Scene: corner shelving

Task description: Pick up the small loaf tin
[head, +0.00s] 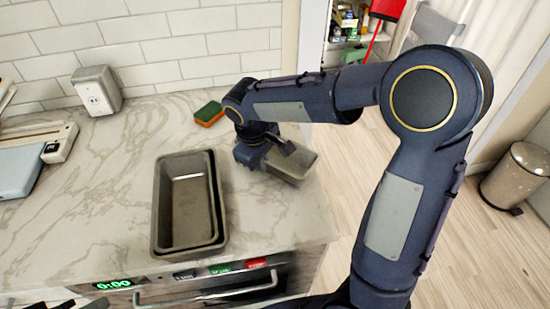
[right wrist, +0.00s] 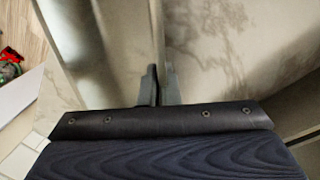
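The small loaf tin (head: 297,166) is a grey metal tin on the marble counter near its right edge. My right gripper (head: 283,147) is over its left end and hides part of it. In the right wrist view, the two dark fingers (right wrist: 158,86) are close together, one on each side of the tin's thin upright wall (right wrist: 156,35). They look shut on that wall. The tin seems to be resting on the counter. Dark shapes at the bottom left edge of the head view may be my left gripper, but too little shows to tell its state.
Larger loaf tins (head: 162,205), seemingly nested, stand left of the small tin. A green and orange sponge (head: 209,114) lies behind. A bin (head: 517,178) stands on the floor at right.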

